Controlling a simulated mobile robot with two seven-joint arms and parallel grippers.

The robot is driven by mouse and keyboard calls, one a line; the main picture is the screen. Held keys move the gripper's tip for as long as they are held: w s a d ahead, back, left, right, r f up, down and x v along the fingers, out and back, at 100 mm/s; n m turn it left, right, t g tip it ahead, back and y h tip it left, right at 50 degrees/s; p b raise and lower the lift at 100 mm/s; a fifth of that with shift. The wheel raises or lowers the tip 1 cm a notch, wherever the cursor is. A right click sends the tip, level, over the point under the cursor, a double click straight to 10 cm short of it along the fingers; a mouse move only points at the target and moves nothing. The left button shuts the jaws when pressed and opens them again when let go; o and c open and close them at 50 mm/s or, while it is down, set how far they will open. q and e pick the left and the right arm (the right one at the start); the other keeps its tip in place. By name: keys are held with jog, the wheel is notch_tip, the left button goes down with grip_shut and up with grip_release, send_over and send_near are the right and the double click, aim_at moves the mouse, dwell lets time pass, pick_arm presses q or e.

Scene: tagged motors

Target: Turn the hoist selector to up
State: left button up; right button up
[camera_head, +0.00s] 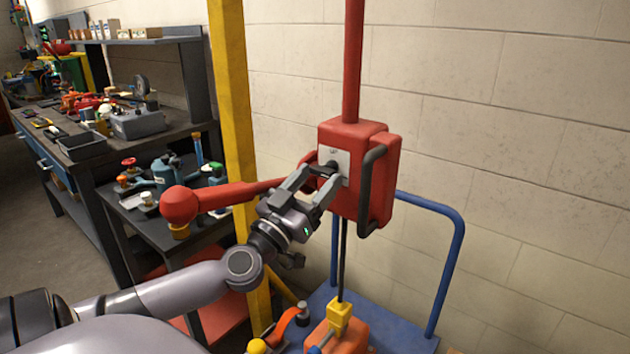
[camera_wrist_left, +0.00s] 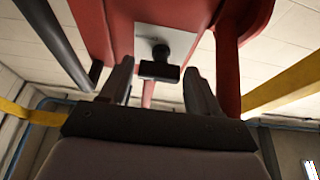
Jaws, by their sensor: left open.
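The hoist control box (camera_head: 378,150) is red and hangs from a red pole, with a light grey plate (camera_head: 341,160) on its left face. The dark selector knob (camera_head: 328,167) sits on that plate. My left gripper (camera_head: 318,176) is open, with its fingertips at the knob, one finger on each side. In the left wrist view the black selector (camera_wrist_left: 160,62) shows between the two spread fingers (camera_wrist_left: 160,82), with gaps on both sides. The marks on the plate are too small to read. My right gripper is not in view.
A black bar handle (camera_head: 369,190) stands out from the box's right side. A red lever arm (camera_head: 240,190) reaches left behind my gripper. A yellow post (camera_head: 232,90) stands to the left. Below are a blue cart (camera_head: 405,335) and a yellow-topped hook block (camera_head: 339,316).

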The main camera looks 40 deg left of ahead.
pick_arm(q)
jog(key=c, duration=0.8)
jog(key=shift+o, duration=0.2)
